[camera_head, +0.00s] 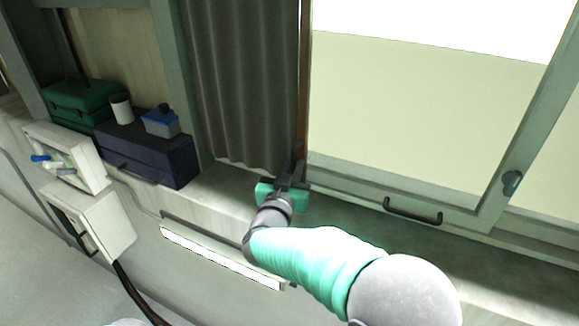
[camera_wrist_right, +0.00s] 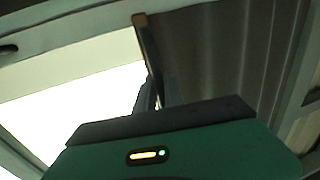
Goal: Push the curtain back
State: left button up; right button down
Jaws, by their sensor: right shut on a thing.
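The grey-brown curtain (camera_head: 240,85) hangs in folds at the left side of the window in the head view. A brown strip (camera_head: 303,80) runs down its right edge. My right gripper (camera_head: 297,172) is at the lower right corner of the curtain and is shut on this edge strip. In the right wrist view the curtain (camera_wrist_right: 225,50) is on the right, and the strip (camera_wrist_right: 147,45) runs down to the fingers (camera_wrist_right: 158,95). The green gripper body hides the fingers' lower part. My left gripper is in neither view.
The window (camera_head: 420,110) right of the curtain is uncovered, with a handle (camera_head: 412,212) on its lower frame.

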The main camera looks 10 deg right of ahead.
jog(key=shift+a+f, duration=0.15)
jog(key=c, duration=1.8)
grip_release()
jog(key=shift+o, duration=1.7)
jog(key=shift+a, duration=0.15)
jog(key=b+v, duration=0.6)
jog(key=v, duration=1)
jog(key=shift+s+a, duration=0.3)
jog(key=shift+s, duration=0.05)
